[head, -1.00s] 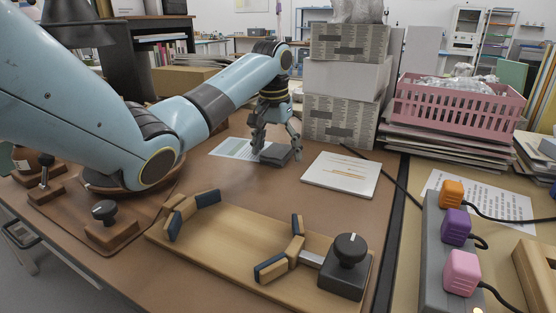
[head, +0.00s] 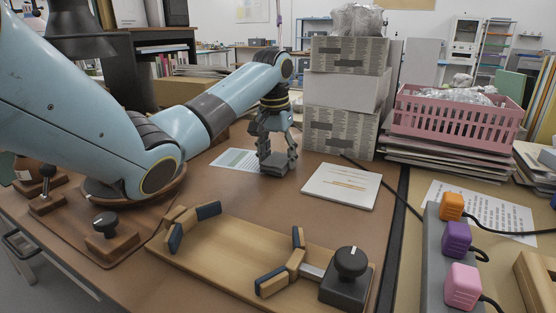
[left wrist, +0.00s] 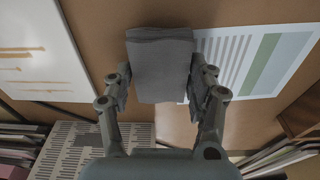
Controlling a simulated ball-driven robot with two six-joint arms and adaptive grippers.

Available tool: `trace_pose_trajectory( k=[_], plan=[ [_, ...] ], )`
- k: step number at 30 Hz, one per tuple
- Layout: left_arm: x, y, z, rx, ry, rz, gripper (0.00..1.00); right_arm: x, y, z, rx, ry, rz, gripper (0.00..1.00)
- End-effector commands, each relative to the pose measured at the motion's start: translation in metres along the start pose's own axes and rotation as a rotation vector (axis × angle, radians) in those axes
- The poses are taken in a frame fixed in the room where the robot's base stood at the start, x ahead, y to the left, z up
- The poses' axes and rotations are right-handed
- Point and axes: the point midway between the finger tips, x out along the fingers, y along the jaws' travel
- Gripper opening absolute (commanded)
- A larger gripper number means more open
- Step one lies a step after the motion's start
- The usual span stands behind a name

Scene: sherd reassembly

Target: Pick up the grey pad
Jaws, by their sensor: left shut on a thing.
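The grey pad (head: 275,167) is a small dark grey block at the back middle of the brown table in the head view. It also shows in the left wrist view (left wrist: 162,62), between the two fingers. My left gripper (head: 278,160) points down over it and is shut on it, one finger against each side. In the left wrist view the fingertips of the left gripper (left wrist: 160,82) press on both long sides of the pad. I cannot tell whether the pad touches the table. My right gripper is not in view.
Stacked boxes (head: 339,130) stand behind. A wooden fixture (head: 225,242) with padded jaws and a black knob lies in front. Bare table separates them.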

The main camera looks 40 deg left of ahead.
Motion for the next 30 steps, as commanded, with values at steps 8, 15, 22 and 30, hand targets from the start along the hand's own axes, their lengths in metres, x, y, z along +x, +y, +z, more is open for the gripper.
trace_pose_trajectory(
  k=[8, 15, 22, 30],
  plan=[
    [-0.044, 0.013, -0.009, 0.002, 0.006, 0.007, 0.30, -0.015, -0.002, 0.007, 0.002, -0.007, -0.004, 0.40],
    [-0.071, 0.062, -0.025, 0.002, 0.004, 0.006, 0.30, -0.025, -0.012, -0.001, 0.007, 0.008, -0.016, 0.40],
    [-0.091, 0.096, -0.035, 0.001, 0.002, 0.003, 0.30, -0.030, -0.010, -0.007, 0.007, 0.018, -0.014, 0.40],
    [-0.099, 0.112, -0.041, -0.001, 0.002, 0.001, 0.30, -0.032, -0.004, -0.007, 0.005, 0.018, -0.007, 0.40]
  ],
)
